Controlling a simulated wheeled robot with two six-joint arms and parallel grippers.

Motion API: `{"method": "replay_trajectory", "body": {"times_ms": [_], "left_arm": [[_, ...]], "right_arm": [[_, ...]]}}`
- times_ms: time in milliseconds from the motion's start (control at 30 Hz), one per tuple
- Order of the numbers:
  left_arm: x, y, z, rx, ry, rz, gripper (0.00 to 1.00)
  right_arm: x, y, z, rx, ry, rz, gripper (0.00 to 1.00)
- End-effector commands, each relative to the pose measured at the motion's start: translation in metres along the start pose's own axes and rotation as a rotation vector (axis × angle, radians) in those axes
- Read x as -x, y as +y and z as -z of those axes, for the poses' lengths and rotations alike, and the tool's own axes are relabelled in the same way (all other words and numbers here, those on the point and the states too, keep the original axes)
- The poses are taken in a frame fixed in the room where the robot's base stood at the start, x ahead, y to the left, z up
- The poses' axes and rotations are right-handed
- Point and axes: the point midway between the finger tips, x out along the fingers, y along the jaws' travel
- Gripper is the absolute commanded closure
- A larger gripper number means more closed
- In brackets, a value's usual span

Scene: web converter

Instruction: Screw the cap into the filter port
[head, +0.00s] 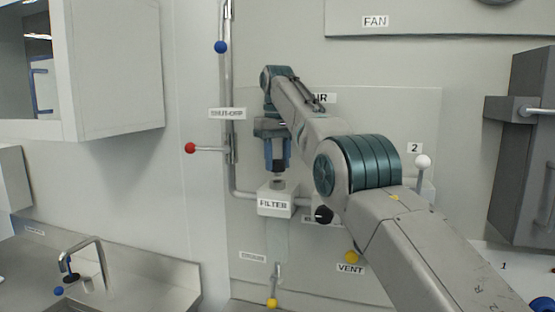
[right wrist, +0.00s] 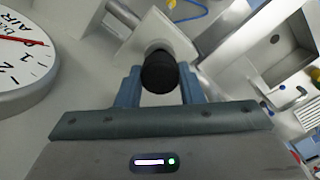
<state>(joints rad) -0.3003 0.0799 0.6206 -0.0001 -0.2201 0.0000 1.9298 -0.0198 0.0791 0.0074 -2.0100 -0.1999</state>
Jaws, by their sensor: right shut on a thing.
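The filter housing (head: 276,203) is a pale block labelled FILTER on the wall panel, with a short grey port (head: 278,183) on its top. My right gripper (head: 278,163) points down above it and is shut on a black cap (head: 279,165). The cap is directly over the port; whether they touch is hard to tell. My left gripper is not in view.
A red-knobbed lever (head: 190,148) and vertical pipe stand left of the filter. A black knob (head: 323,214) and yellow VENT knob (head: 352,257) are at right. A gauge (right wrist: 25,60) is close beside the gripper. A sink tap (head: 82,255) is lower left.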

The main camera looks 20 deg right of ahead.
Motion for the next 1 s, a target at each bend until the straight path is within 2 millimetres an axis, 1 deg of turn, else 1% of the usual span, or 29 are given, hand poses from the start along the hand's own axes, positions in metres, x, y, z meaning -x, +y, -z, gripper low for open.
{"method": "replay_trajectory", "body": {"times_ms": [367, 1000], "left_arm": [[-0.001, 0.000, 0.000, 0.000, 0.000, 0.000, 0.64], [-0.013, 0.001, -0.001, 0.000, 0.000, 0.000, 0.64]], "right_arm": [[-0.001, 0.000, 0.000, 0.000, 0.000, 0.000, 0.98], [-0.013, 0.000, 0.000, 0.000, 0.000, 0.000, 0.98]]}}
